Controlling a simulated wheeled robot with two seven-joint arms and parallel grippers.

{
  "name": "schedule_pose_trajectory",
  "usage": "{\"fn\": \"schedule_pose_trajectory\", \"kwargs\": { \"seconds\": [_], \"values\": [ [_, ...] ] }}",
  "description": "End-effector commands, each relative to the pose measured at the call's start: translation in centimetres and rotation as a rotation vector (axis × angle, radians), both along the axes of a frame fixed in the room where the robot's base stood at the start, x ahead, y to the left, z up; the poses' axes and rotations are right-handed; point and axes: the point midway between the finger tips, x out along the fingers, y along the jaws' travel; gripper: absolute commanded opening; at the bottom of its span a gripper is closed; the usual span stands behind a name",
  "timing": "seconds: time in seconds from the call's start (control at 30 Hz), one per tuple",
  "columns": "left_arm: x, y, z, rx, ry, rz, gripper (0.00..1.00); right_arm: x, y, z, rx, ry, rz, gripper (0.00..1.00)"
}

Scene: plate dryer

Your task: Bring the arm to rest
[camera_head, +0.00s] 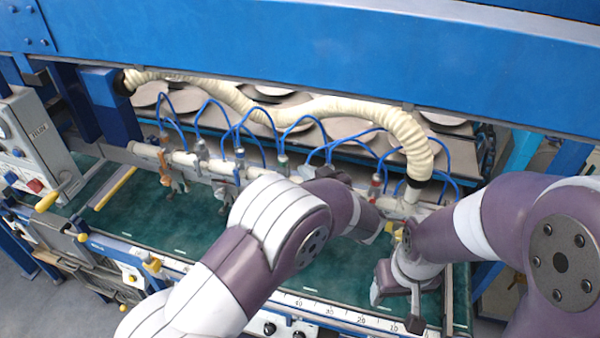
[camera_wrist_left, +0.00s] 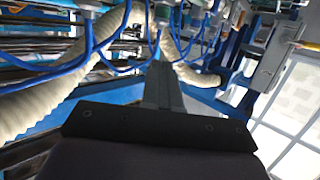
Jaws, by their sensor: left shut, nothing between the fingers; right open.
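My left arm comes in from the bottom left of the head view and bends at the elbow over the green bed. Its gripper is hard to make out there among the arm links and pipe fittings. In the left wrist view my left gripper (camera_wrist_left: 165,85) shows as dark fingers, shut and empty, with cream hose and blue tubes beyond them. My right gripper (camera_head: 396,308) hangs at the end of the right arm near the front edge of the bed. It is open, and I see nothing held in it.
A blue beam (camera_head: 330,50) crosses above the machine. A ribbed cream hose (camera_head: 330,107) and thin blue tubes (camera_head: 243,127) run behind my arms. A pipe with fittings (camera_head: 205,165) spans the green bed (camera_head: 130,215). A numbered rail (camera_head: 330,310) edges its front.

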Motion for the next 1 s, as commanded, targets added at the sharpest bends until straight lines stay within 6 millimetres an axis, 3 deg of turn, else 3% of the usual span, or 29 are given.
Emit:
{"fn": "schedule_pose_trajectory", "kwargs": {
  "seconds": [0.27,0.37,0.47,0.5,0.53,0.57,0.63,0.8,0.9,1.0],
  "values": [
    [-1.3,-0.7,0.4,-0.003,-0.002,0.001,0.0,0.0,0.0,-0.6,0.0,0.0,0.0,0.63],
    [-0.9,-2.4,-0.8,-0.1,0.016,-0.073,0.0,0.0,0.0,-0.6,0.0,0.0,0.0,0.63],
    [-2.3,-7.1,-5.2,-0.201,0.178,-0.37,0.0,0.0,0.0,-0.7,0.0,-0.001,0.0,0.63],
    [-3.9,-7.9,-7.6,-0.241,0.299,-0.5,0.0,0.0,0.0,-1.6,0.0,-0.001,0.0,0.63],
    [-5.6,-7.4,-9.6,-0.266,0.411,-0.581,0.0,0.0,0.0,-2.7,0.0,-0.001,0.0,0.63],
    [-7.6,-6.0,-11.6,-0.283,0.535,-0.641,0.0,0.0,0.0,-3.8,0.0,-0.001,0.0,0.63],
    [-12.5,-1.3,-14.6,-0.289,0.792,-0.701,0.0,-0.1,0.0,-5.8,0.0,0.001,0.0,0.63],
    [-22.8,11.1,-17.9,-0.243,1.196,-0.634,0.0,-0.1,-0.1,-9.7,0.0,0.0,0.0,0.63],
    [-26.9,16.9,-19.0,-0.217,1.294,-0.565,0.0,-0.1,-0.1,-12.0,0.0,0.0,0.0,0.63],
    [-27.9,20.5,-19.5,-0.247,1.243,-0.482,0.0,-0.1,-0.1,-14.1,0.0,0.0,0.0,0.63]
  ]
}}
